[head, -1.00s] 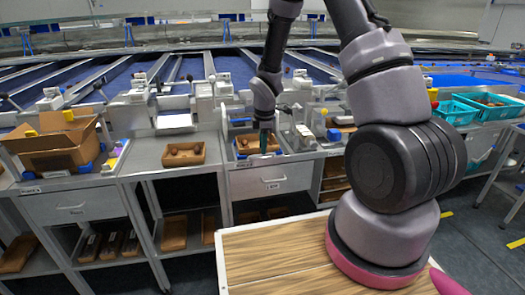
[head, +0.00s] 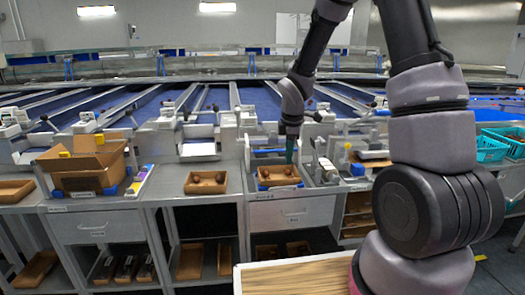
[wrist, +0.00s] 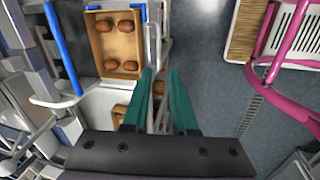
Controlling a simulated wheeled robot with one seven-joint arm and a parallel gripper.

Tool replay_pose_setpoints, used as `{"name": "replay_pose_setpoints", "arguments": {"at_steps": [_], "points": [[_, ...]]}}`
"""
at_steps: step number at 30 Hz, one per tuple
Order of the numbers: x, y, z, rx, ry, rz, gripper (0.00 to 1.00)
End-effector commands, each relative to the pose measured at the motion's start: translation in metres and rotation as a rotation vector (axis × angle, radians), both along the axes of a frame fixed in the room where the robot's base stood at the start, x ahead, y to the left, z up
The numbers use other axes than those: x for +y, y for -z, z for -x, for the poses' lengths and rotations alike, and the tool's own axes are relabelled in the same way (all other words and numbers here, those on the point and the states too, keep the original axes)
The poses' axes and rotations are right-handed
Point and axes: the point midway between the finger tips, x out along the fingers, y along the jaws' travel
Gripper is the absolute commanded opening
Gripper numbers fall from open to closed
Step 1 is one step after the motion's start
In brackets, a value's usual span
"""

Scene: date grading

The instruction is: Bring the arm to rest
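My gripper (head: 289,152) hangs from my arm above the back of a small brown tray (head: 278,185) on the grey bench. In the wrist view my gripper (wrist: 161,72) shows two green fingers with a gap between them and nothing held. A brown tray (wrist: 119,71) holding several brown dates (wrist: 126,26) lies ahead and left of the fingertips there. Part of another brown box (wrist: 118,112) shows beside the left finger, partly hidden.
A second small tray (head: 190,188) with dates sits left on the bench. An open cardboard box (head: 84,185) stands further left. Teal crates (head: 491,146) are at the right. The wrist view shows grey floor (wrist: 205,80) and a pink rail (wrist: 278,48) at the right.

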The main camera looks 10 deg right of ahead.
Motion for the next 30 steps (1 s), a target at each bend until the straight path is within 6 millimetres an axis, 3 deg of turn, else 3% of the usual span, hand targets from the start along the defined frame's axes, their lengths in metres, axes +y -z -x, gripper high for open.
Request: {"name": "replay_pose_setpoints", "arguments": {"at_steps": [8, 15, 19, 24, 30], "points": [[-0.032, -0.118, 0.043, -0.119, 0.523, -0.138, 0.26], [-0.050, -0.199, 0.110, -0.187, 1.006, -0.360, 0.26], [-0.054, -0.231, 0.151, -0.199, 1.248, -0.513, 0.26], [-0.054, -0.258, 0.199, -0.176, 1.502, -0.709, 0.26], [-0.051, -0.269, 0.229, -0.137, 1.659, -0.845, 0.26]]}}
